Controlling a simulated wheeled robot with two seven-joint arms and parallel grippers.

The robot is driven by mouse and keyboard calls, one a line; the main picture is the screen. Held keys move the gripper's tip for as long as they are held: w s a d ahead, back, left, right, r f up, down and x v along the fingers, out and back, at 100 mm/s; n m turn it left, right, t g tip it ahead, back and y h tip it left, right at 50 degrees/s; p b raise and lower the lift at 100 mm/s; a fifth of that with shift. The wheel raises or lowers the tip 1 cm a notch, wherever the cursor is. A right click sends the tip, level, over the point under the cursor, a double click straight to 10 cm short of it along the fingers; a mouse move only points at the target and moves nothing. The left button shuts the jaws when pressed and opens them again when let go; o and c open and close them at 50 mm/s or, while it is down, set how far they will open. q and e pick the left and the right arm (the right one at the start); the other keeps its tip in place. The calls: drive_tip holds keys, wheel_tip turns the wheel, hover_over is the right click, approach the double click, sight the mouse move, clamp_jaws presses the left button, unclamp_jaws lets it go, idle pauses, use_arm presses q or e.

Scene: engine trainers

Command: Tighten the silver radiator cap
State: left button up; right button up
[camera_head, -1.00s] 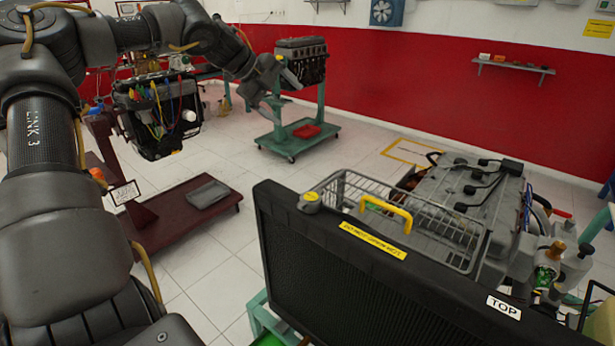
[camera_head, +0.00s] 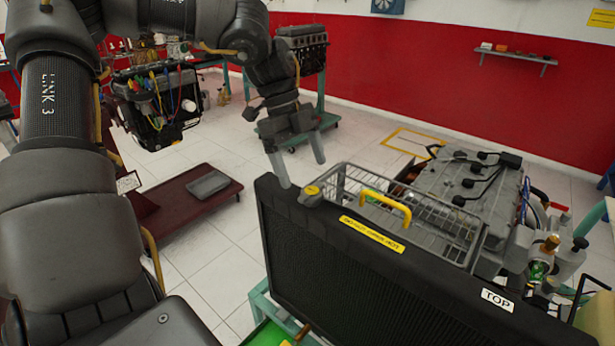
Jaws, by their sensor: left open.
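The silver radiator cap (camera_head: 311,196) sits at the left end of the top of the black radiator (camera_head: 350,262). It has a yellow label on its top. My left gripper (camera_head: 300,172) points down just behind and above the cap. Its two grey fingers are spread apart with nothing between them. The left fingertip looks close to the cap's left side, but I cannot tell whether it touches. The right fingertip is apart from the cap, up and to the right. My right gripper is not in view.
A wire basket (camera_head: 432,238) and a yellow handle (camera_head: 386,207) are right of the cap, by the engine (camera_head: 470,185). A maroon stand (camera_head: 175,222) with a grey tray (camera_head: 208,184) is at the left. A green tray (camera_head: 270,334) is low in front. Tiled floor lies open behind.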

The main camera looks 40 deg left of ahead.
sight(311, 190)
use_arm(q)
drive_tip(key=shift+p+x, duration=0.4)
drive_tip(key=shift+x, duration=1.75)
drive_tip(key=c, duration=1)
